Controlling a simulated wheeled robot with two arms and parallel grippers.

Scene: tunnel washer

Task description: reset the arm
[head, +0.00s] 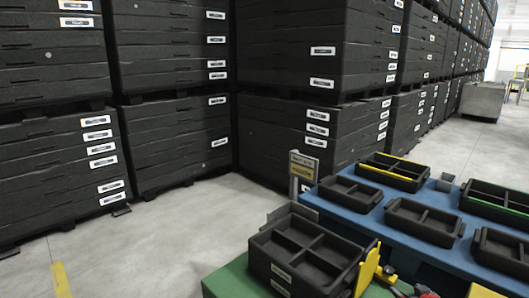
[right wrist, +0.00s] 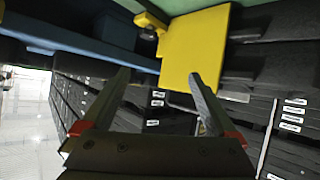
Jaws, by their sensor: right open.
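My right gripper (head: 396,280) shows only in part at the bottom of the head view, just right of a yellow plate (head: 368,268). In the right wrist view, my right gripper (right wrist: 159,76) has its two fingers spread apart with nothing between them. The yellow plate (right wrist: 195,45) shows beyond the fingertips there, apart from them as far as I can tell. My left gripper is not in view.
A black divided tray (head: 300,250) sits on a green surface (head: 228,278) beside the plate. A blue table (head: 345,212) holds several black trays. Tall stacks of black crates (head: 175,145) line the back. Grey floor (head: 150,245) is clear at the left.

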